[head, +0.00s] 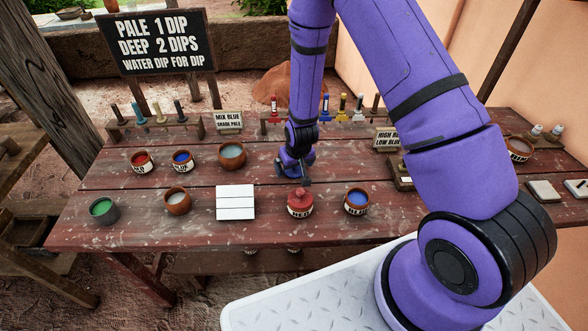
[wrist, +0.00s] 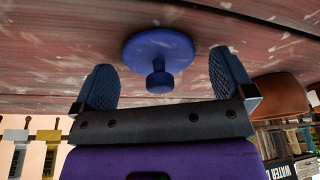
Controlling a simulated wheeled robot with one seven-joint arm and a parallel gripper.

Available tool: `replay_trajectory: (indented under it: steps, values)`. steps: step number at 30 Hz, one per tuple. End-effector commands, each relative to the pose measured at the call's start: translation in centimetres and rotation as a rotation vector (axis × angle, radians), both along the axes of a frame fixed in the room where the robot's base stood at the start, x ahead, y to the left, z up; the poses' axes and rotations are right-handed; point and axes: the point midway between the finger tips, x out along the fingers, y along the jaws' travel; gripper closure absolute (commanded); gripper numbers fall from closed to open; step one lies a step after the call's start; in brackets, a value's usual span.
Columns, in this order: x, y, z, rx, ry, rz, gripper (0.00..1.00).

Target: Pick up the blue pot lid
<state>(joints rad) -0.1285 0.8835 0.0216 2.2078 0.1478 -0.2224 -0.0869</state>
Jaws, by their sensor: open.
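The blue pot lid (wrist: 160,50) is a round disc with a knob, lying on the red-brown plank table. In the wrist view its knob (wrist: 159,84) sits between the two fingers of my gripper (wrist: 163,72), which is open and apart from the lid. In the head view my gripper (head: 295,172) is low over the middle of the table, and it mostly hides the lid there. A pot of blue paint (head: 356,200) stands at the front right, and another blue pot (head: 182,160) at the left.
A red-lidded pot (head: 300,203) stands just in front of my gripper, with a white tile board (head: 236,202) to its left. A brown bowl (head: 232,155) is left of the gripper. Racks of brushes (head: 160,122) and small signs line the back.

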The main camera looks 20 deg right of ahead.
Motion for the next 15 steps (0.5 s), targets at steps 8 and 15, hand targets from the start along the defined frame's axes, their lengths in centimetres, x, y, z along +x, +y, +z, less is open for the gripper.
replay_trajectory:
  steps: [8, 15]
  values:
    - [0.06, 0.01, -0.12, 0.000, 0.000, 0.000, 0.05]
    - [0.05, 0.00, -0.11, 0.000, 0.000, 0.000, 0.51]
